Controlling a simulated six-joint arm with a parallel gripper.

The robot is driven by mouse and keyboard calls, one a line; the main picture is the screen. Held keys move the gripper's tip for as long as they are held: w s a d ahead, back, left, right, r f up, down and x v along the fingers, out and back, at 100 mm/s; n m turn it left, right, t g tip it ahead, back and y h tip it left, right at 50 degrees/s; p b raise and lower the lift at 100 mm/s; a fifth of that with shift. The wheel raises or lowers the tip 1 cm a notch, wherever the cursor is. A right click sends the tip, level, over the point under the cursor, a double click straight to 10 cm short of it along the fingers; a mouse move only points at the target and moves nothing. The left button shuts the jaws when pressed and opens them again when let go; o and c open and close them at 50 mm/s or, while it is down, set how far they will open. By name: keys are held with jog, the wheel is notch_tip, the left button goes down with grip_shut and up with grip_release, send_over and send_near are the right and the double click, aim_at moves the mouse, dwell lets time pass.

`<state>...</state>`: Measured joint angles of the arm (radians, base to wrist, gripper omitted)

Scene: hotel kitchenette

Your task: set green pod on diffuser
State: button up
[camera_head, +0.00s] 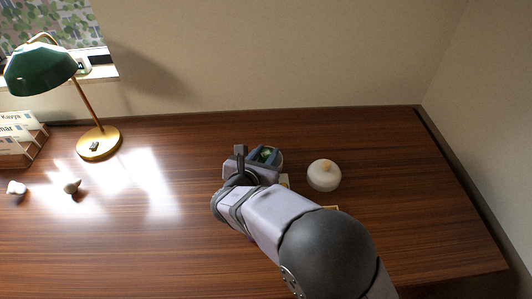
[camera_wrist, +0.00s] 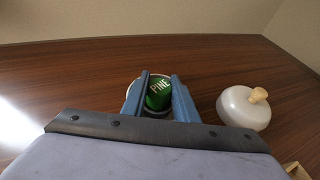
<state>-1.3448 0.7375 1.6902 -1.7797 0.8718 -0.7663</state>
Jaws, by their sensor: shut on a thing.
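The green pod, marked PINE, sits between my blue fingers in the wrist view (camera_wrist: 158,95); a little green also shows between them in the head view (camera_head: 266,154). My gripper (camera_wrist: 159,88) is shut on the pod. A white domed lid with a wooden knob (camera_head: 323,177) lies on the desk to the right, also in the wrist view (camera_wrist: 243,108).
A green desk lamp with a brass base (camera_head: 99,143) stands at the back left. Pale flat pieces show partly beside my arm. The desk's right side is clear.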

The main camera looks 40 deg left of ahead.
jog(key=shift+f+b, duration=0.35)
jog(key=shift+f, duration=0.1)
jog(key=o, duration=0.8)
jog(key=shift+c, duration=0.2)
jog(key=shift+s+r, duration=0.1)
jog(key=shift+p+v, duration=1.5)
jog(key=shift+v, duration=3.9)
